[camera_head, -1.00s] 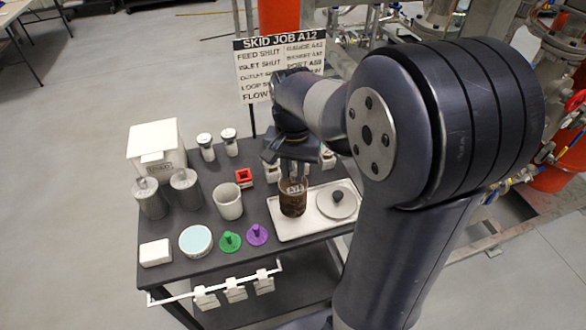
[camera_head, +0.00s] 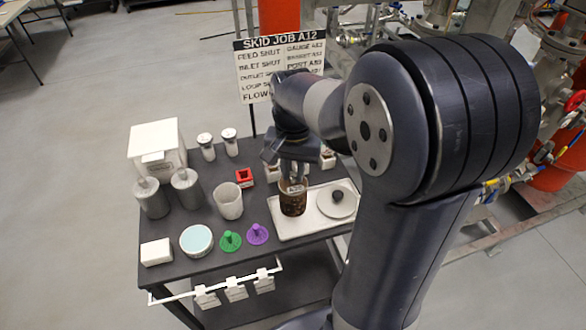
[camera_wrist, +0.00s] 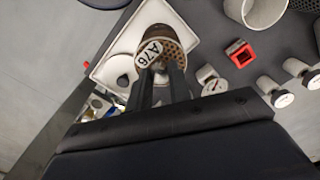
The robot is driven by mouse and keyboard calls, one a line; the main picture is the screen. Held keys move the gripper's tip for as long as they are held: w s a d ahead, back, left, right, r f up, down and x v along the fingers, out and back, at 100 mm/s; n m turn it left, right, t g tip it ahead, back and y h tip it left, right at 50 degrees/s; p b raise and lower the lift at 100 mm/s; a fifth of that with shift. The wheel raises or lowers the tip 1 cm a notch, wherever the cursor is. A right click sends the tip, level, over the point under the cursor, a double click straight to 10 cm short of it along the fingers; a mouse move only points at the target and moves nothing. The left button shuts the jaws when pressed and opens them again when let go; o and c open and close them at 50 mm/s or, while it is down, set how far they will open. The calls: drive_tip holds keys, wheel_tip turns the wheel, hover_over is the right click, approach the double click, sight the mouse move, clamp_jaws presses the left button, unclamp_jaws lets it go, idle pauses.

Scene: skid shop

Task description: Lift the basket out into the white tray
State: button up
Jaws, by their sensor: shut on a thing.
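The basket (camera_head: 293,204) is a brown, perforated cylinder with a white tag. In the wrist view the basket (camera_wrist: 172,33) shows its holed face and a tag that reads like A76. My gripper (camera_head: 294,178) is shut on the basket from above, at its top end; the fingers also show in the wrist view (camera_wrist: 162,75). The white tray (camera_head: 287,233) lies on the dark cart top, and the basket stands upright over its left part. I cannot tell whether the basket's bottom touches the tray.
A round lid with a dark knob (camera_head: 337,197) sits in the tray's right part. Grey canisters (camera_head: 187,190) stand farther left.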

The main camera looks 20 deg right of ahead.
drive_tip(key=shift+f, duration=0.1)
drive_tip(key=shift+f+b, duration=0.5)
drive_tip(key=shift+f, duration=0.3)
drive_tip(key=shift+f+b, duration=0.5)
drive_tip(key=shift+f, duration=0.35)
idle(0.5)
drive_tip(key=o, duration=0.9)
drive_tip(key=shift+c, duration=0.2)
drive_tip(key=shift+o, duration=0.5)
